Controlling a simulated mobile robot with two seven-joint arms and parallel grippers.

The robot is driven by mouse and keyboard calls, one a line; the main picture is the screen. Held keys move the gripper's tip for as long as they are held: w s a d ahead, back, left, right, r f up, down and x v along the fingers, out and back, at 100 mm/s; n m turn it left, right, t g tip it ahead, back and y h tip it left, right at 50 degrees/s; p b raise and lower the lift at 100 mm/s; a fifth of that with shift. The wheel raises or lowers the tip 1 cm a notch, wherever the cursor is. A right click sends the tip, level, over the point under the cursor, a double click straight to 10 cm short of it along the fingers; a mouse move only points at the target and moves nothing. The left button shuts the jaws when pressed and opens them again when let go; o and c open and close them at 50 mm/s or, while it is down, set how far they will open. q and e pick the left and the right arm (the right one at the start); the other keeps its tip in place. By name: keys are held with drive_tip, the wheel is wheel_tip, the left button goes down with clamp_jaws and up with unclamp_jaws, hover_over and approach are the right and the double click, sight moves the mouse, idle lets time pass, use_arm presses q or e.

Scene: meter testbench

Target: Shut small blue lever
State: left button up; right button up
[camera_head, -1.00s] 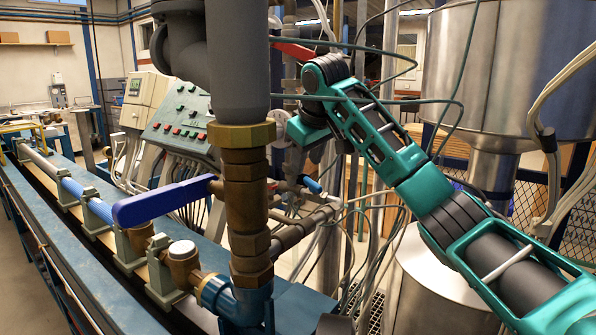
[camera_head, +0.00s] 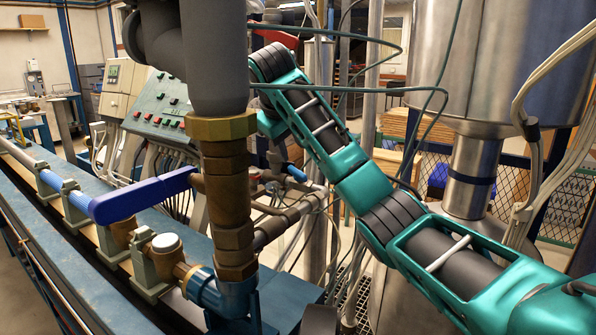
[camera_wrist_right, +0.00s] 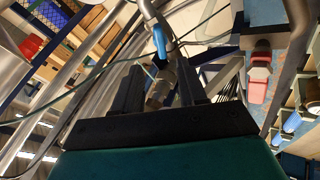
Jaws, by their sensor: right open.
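The small blue lever (camera_head: 297,173) sits on a valve among thin pipes behind the thick vertical pipe. It also shows in the right wrist view (camera_wrist_right: 160,42), just beyond and between the fingertips. My right gripper (camera_wrist_right: 160,78) is open, with its two dark fingers apart. A brass-coloured fitting (camera_wrist_right: 158,92) shows in the gap between them; I cannot tell whether anything touches. My left gripper is out of view.
The thick grey and brass pipe (camera_head: 233,205) stands in front of the right hand. A large blue lever (camera_head: 140,197) points left from it. Green cables (camera_head: 420,95) cross near the arm. A steel tank (camera_head: 475,65) stands at right, a control panel (camera_head: 160,108) at left.

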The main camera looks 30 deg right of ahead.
sight(299, 172)
drive_tip(key=x, duration=0.9)
drive_tip(key=shift+s+d+f, duration=0.2)
drive_tip(key=shift+f, duration=0.05)
clamp_jaws()
